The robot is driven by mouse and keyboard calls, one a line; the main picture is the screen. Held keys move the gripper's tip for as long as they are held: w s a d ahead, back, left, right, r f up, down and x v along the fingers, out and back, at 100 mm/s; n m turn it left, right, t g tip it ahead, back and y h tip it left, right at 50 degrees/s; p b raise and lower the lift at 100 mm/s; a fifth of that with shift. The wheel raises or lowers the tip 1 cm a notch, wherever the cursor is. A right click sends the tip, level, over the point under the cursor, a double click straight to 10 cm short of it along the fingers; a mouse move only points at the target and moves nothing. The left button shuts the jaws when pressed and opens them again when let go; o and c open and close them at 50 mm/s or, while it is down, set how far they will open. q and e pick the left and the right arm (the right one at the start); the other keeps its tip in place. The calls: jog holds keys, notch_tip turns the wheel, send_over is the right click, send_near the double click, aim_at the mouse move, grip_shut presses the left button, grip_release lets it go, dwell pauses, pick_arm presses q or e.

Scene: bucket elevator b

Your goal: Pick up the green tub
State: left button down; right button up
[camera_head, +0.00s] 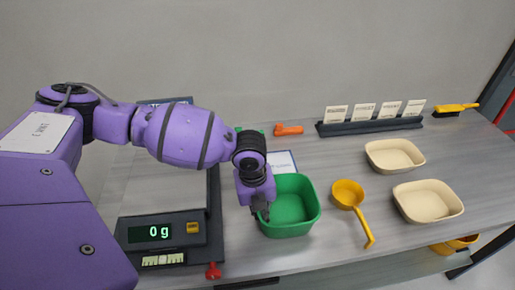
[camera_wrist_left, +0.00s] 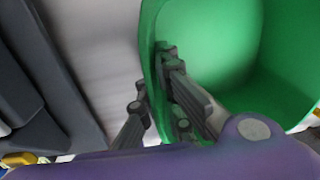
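The green tub (camera_head: 291,211) stands upright on the bench, right of the scale. My left gripper (camera_head: 262,213) reaches down at the tub's left wall. In the left wrist view, the tub (camera_wrist_left: 215,45) fills the upper right. There, one finger of the left gripper (camera_wrist_left: 153,82) is inside the tub and the other is outside, with the wall between them. The fingers look closed on this wall. My left wrist hides part of the tub's left rim in the head view. My right gripper is not in view.
A scale (camera_head: 163,232) reading 0 g is at the left. A yellow ladle (camera_head: 348,194) and two cream trays (camera_head: 394,155) (camera_head: 428,202) lie right of the tub. An orange tool (camera_head: 288,130), a card rack (camera_head: 370,126) and a yellow brush (camera_head: 456,109) are behind.

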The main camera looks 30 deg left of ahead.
pick_arm(q)
jog(key=shift+w+r, duration=0.1)
jog(key=shift+r, duration=0.05)
jog(key=shift+r, duration=0.4)
notch_tip(320, 180, up, 2)
jog(key=shift+r, duration=0.25)
jog(key=s+a+r+p, duration=0.1)
jog(key=s+r+p, duration=0.1)
jog(key=s+r, duration=0.7)
jog(key=s, duration=0.5)
jog(key=shift+a+r, duration=0.2)
jog(key=shift+a, duration=0.2)
jog(key=shift+s, duration=0.1)
